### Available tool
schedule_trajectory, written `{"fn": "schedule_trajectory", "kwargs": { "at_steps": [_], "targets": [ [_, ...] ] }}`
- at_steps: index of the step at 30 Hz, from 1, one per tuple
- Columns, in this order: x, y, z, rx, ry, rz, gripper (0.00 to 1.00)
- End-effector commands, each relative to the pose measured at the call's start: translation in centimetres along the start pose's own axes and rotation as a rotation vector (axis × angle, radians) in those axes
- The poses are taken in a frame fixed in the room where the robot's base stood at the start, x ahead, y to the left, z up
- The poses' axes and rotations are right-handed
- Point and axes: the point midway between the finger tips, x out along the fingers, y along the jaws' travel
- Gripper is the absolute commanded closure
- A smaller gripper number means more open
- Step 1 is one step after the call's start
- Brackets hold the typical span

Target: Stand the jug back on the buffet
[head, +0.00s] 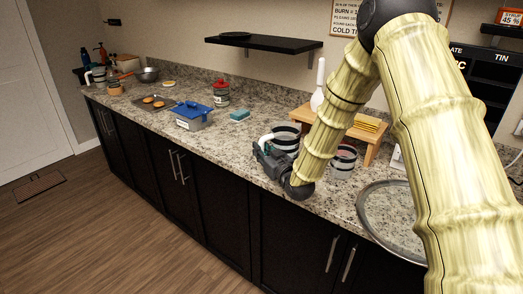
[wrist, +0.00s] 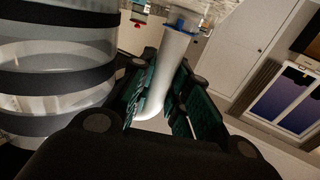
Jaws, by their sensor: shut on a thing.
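The jug (head: 288,137), clear with dark bands and a white handle, is upright at the counter's front part, in front of the small wooden stand. My gripper (head: 264,150) is on its left side, shut on the handle. In the wrist view the white handle (wrist: 172,70) passes between the green-padded fingers of my gripper (wrist: 163,95), and the banded jug body (wrist: 55,65) fills the left side. The jug's base is hidden behind my gripper, so I cannot tell whether it touches the buffet counter (head: 232,150).
The wooden stand (head: 376,136) is behind. A teal sponge (head: 239,115), blue-lidded box (head: 192,116) and red-topped canister (head: 221,93) are left. Bare counter lies between sponge and jug.

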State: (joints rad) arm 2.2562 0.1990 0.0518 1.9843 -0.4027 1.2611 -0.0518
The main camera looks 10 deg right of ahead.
Motion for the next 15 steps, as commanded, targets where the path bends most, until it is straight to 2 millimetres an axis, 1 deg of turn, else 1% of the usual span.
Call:
{"fn": "schedule_trajectory", "kwargs": {
  "at_steps": [4,5,6,8,9,15],
  "targets": [
    [0.03,0.01,0.21,-0.001,0.002,0.000,1.00],
    [-0.01,0.00,0.30,0.000,0.000,0.000,0.81],
    [-0.01,0.00,0.22,0.000,0.000,0.000,0.73],
    [-0.01,0.01,0.23,0.000,0.000,0.000,0.62],
    [-0.01,0.01,0.22,0.000,0.000,0.000,0.61],
    [-0.02,0.01,0.22,0.000,-0.001,0.000,0.61]
  ]
}}
